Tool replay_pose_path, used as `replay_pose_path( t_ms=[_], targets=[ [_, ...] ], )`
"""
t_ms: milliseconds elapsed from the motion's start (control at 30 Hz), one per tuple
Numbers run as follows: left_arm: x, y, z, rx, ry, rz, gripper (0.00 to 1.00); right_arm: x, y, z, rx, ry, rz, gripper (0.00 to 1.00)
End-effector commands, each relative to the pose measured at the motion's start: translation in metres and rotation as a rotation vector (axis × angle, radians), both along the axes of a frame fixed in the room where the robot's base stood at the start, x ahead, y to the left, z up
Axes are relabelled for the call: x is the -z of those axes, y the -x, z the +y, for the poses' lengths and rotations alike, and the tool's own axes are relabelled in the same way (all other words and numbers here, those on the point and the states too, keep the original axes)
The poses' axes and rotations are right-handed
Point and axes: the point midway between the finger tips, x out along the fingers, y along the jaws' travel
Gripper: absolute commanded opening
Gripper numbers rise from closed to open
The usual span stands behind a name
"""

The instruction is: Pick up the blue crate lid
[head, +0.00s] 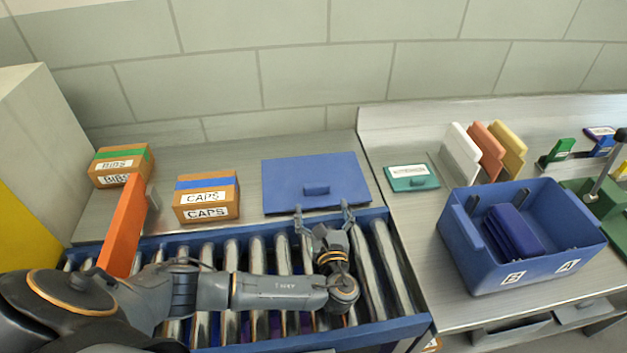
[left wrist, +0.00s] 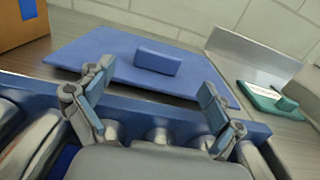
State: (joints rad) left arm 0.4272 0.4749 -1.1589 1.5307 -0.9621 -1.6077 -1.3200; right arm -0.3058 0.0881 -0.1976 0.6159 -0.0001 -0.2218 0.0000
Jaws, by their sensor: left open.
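The blue crate lid (head: 288,178) lies flat on the metal counter behind the roller conveyor, with a raised block handle (head: 316,189) on top. In the left wrist view the lid (left wrist: 110,62) is straight ahead, its handle (left wrist: 158,61) between and beyond the fingers. My left gripper (head: 324,212) is open and empty, at the lid's near edge above the conveyor's blue rail. It also shows in the left wrist view (left wrist: 155,92), fingers spread wide and apart from the handle. My right gripper is not in view.
A CAPS box (head: 206,197) and a BIBS box (head: 121,166) stand left of the lid. An orange upright bar (head: 122,228) rises by the conveyor (head: 262,255). A small teal lid (head: 411,178) and an open blue crate (head: 520,240) are to the right. A tiled wall is behind.

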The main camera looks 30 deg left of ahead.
Motion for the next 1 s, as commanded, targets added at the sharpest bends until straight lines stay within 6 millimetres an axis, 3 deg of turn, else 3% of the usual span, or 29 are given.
replay_pose_path(
  t_ms=[200, 500, 800, 867, 1000],
  targets=[
    [-0.003, -0.014, 0.012, -0.003, -0.003, -0.002, 0.92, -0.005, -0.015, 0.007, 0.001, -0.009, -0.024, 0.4],
    [-0.002, -0.051, 0.039, -0.002, -0.003, 0.0, 0.92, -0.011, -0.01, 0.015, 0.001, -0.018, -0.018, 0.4],
    [-0.001, -0.055, 0.043, -0.001, 0.0, 0.0, 0.92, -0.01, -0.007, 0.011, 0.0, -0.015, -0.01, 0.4],
    [-0.001, -0.055, 0.043, -0.001, 0.0, 0.0, 0.84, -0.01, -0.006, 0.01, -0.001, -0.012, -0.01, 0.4],
    [-0.001, -0.055, 0.043, -0.001, 0.0, 0.0, 0.56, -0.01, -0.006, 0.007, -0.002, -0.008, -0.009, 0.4]
  ],
)
